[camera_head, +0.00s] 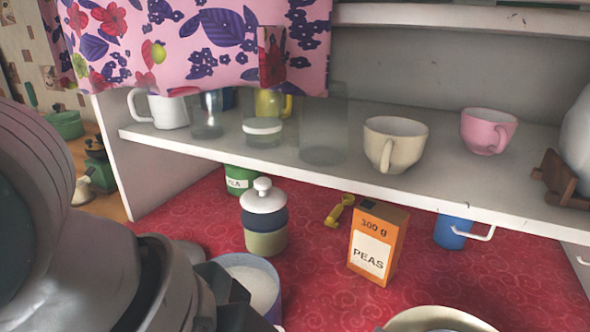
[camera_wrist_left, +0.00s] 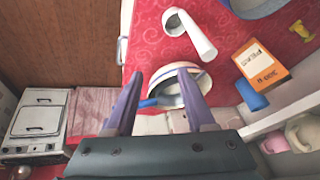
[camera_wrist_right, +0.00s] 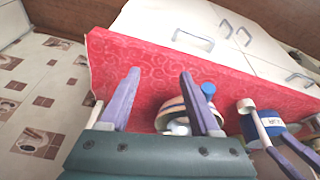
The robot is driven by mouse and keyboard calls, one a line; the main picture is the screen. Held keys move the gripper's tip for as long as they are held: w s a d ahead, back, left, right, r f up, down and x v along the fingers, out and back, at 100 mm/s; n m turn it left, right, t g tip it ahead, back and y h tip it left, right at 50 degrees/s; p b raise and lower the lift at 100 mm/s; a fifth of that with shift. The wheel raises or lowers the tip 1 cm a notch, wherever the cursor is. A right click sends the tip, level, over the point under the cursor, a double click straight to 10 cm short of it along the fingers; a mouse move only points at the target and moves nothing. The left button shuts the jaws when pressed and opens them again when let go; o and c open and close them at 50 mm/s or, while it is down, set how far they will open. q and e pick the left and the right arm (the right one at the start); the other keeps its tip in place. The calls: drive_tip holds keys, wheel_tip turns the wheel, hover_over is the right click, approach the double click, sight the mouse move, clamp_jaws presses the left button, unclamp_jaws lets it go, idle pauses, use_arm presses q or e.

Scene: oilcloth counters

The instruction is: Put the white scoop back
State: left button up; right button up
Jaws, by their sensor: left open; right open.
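The white scoop (camera_wrist_left: 200,38) lies on the red oilcloth in the left wrist view, with its round cup at one end, beyond the striped bowl (camera_wrist_left: 193,84). A pale round-ended stick (camera_wrist_right: 256,124) in the right wrist view looks like the same scoop. A blue-grey canister (camera_head: 273,297) holding white powder stands at the lower middle of the head view, partly hidden by my left arm. My left gripper (camera_wrist_left: 160,72) is open and empty, its fingers in front of the bowl. My right gripper (camera_wrist_right: 159,72) is open and empty, one finger overlapping the bowl in view.
An orange peas box (camera_head: 378,243), a yellow item (camera_head: 339,210), a lidded jar (camera_head: 265,222) and a blue mug (camera_head: 452,231) stand under the shelf (camera_head: 225,153). The shelf carries mugs and glasses. A flowered cloth (camera_head: 195,45) hangs above its left part.

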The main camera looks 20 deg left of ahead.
use_arm(q)
drive_tip(key=s+a+f+n+y, duration=0.3)
drive_tip(key=s+a+n, duration=0.3)
drive_tip(key=a+n, duration=0.4)
drive_tip(key=shift+s+a+f+n+y, duration=0.25)
drive_tip(key=shift+s+n+y, duration=0.15)
drive_tip(key=shift+n, duration=0.8)
drive_tip(key=shift+d, duration=0.1)
